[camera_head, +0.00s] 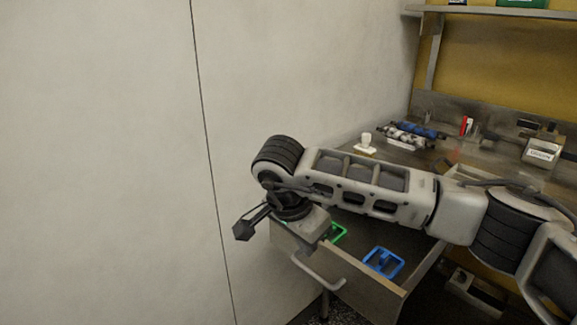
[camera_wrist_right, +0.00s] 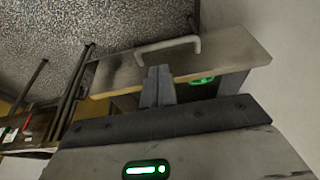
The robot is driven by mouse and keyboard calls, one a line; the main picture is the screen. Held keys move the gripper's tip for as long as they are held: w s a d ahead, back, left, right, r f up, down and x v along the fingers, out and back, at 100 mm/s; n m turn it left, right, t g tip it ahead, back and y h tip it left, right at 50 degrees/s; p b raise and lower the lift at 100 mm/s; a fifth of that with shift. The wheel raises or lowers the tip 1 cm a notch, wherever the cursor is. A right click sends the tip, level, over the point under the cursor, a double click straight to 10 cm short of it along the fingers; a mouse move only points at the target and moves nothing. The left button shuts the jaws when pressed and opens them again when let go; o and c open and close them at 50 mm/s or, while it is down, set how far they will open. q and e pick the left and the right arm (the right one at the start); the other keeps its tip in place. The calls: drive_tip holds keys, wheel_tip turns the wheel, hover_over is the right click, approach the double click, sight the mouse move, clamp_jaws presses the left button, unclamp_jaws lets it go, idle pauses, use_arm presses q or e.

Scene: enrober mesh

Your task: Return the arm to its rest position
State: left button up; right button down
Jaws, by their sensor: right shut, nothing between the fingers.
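My right arm reaches in from the right in the head view and bends down at its wrist. My right gripper (camera_head: 306,230) hangs over the left part of an open drawer (camera_head: 362,288). In the right wrist view the fingers of the right gripper (camera_wrist_right: 158,74) are together with nothing between them. They point towards the drawer front (camera_wrist_right: 225,54) and its handle (camera_wrist_right: 166,46); I cannot tell the exact gap. My left gripper is out of both views.
In the drawer lie a blue frame-like item (camera_head: 383,262) and a green one (camera_head: 338,233), partly hidden by my gripper. The steel worktop (camera_head: 440,155) behind holds a white stamp-like item (camera_head: 366,143) and blue rollers (camera_head: 420,130). A plain wall (camera_head: 100,160) stands left.

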drive_tip(key=s+a+f+m+g+y, duration=0.1)
drive_tip(key=s+a+f+g+y, duration=0.15)
drive_tip(key=s+a+y, duration=0.4)
drive_tip(key=s+a+f+m+g+y, duration=0.1)
drive_tip(key=s+a+f+g+y, duration=0.2)
drive_tip(key=s+a, duration=0.55)
drive_tip(key=s+a+r+m+g+y, duration=0.35)
drive_tip(key=a+r+m+y, duration=0.2)
drive_tip(key=r+y, duration=0.3)
drive_tip(key=w+d+r+m+t+y+p, duration=0.1)
drive_tip(key=w+d+r+m+t+y, duration=0.2)
drive_tip(key=m+t, duration=0.65)
drive_tip(key=w+d+r+m+t+y, duration=0.1)
drive_tip(key=w+d+m+t+y, duration=0.25)
drive_tip(key=m+t, duration=0.65)
drive_tip(key=w+d+f+m+t+h, duration=0.1)
drive_tip(key=d+f+m+t+h, duration=0.15)
drive_tip(key=d+m+h, duration=0.45)
drive_tip(key=w+d+f+m+t+h, duration=0.2)
drive_tip(key=d+f+m+h, duration=0.15)
drive_tip(key=m, duration=0.85)
drive_tip(key=s+d+f+m+g+h, duration=0.3)
drive_tip(key=s+d+f+m+h, duration=0.1)
drive_tip(key=f, duration=0.5)
drive_tip(key=s+d+f+m+g+h, duration=0.3)
drive_tip(key=s+d+f+m, duration=0.4)
drive_tip(key=f+m, duration=0.2)
drive_tip(key=shift+s+d+f+m+g+h, duration=0.2)
drive_tip(key=shift+d+f+m+g+h, duration=0.15)
drive_tip(key=shift+d+m+g+h, duration=0.05)
